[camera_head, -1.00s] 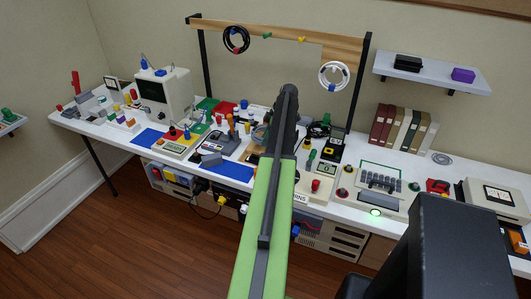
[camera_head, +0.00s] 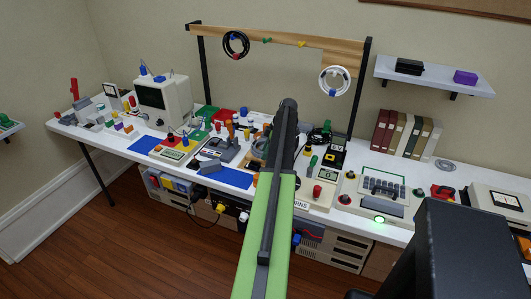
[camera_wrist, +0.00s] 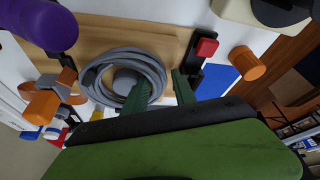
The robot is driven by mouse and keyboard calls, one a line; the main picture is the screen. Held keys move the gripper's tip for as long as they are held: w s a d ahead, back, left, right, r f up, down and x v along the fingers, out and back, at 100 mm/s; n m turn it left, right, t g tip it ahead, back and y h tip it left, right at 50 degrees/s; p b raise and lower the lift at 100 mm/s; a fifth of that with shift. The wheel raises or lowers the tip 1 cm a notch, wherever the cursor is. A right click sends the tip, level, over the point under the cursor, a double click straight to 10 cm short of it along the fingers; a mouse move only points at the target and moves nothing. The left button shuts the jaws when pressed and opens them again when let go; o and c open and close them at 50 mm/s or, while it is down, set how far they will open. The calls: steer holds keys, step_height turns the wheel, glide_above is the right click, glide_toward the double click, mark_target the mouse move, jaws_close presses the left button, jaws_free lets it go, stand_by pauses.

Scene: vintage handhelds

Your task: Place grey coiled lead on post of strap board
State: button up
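The grey coiled lead (camera_wrist: 88,78) lies in loops on a wooden base in the wrist view, around a round grey piece (camera_wrist: 125,80). My gripper (camera_wrist: 163,85) is open. One dark green finger reaches over the coil's inner side, the other stands just outside its right side; I cannot tell whether they touch it. In the head view my arm hides my fingertips, and I cannot make out the lead. The wooden strap board (camera_head: 285,39) spans two black uprights, with a black coil (camera_head: 236,44), a white coil (camera_head: 334,80), and green and yellow posts.
Orange pegs (camera_wrist: 247,62), a red-topped switch (camera_wrist: 206,47) and a purple rounded thing (camera_wrist: 42,25) stand near the coil. The white workbench (camera_head: 235,176) is crowded with handhelds and parts. Ring binders (camera_head: 404,134) stand at the back right.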

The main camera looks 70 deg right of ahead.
steer(key=p+v, duration=1.1)
steer(key=v, duration=0.1)
steer(key=shift+r, duration=0.2)
